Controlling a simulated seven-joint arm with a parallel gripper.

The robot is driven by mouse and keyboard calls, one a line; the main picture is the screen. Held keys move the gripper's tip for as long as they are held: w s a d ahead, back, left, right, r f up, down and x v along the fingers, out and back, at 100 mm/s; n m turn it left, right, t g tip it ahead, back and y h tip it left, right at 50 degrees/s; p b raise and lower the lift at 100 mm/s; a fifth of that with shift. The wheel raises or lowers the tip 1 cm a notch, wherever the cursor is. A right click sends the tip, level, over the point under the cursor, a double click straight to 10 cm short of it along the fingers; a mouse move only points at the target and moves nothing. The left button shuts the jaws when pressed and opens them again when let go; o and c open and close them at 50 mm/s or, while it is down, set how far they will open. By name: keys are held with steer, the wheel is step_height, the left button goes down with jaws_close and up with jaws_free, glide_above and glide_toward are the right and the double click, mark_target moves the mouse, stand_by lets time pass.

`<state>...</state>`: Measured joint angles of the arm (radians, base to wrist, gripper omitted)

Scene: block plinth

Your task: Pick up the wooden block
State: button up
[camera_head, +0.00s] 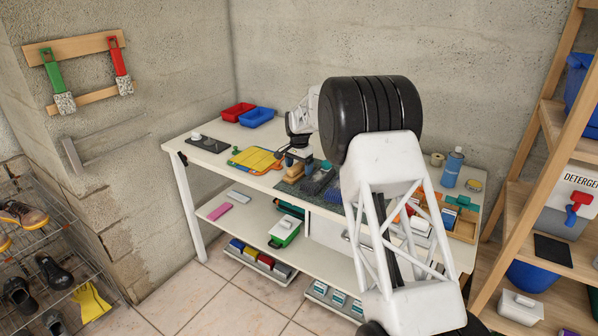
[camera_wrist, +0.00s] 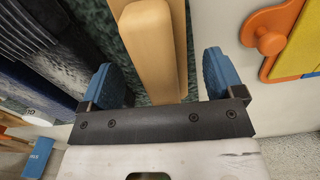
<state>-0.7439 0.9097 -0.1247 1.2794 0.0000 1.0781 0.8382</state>
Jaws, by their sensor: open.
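The wooden block (camera_wrist: 150,45) is a long, light tan piece with rounded edges in the wrist view. It lies between the two blue fingertips of my gripper (camera_wrist: 161,78), with its near end close to the dark gripper bar. The gripper is open, and a gap shows on each side of the block. Dark green speckled matting shows beside and under the block. In the head view my gripper (camera_head: 296,160) is low over the workbench (camera_head: 225,165), and the block there is small and partly covered.
Dark ribbed items (camera_wrist: 40,45) lie close left of the gripper in the wrist view. An orange and yellow board (camera_wrist: 290,45) lies to the right. Red (camera_head: 238,112) and blue (camera_head: 257,117) trays stand at the bench's back. A blue bottle (camera_head: 452,167) stands at the right.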

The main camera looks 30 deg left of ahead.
steer(key=shift+f, duration=0.8)
steer(key=c, duration=1.2)
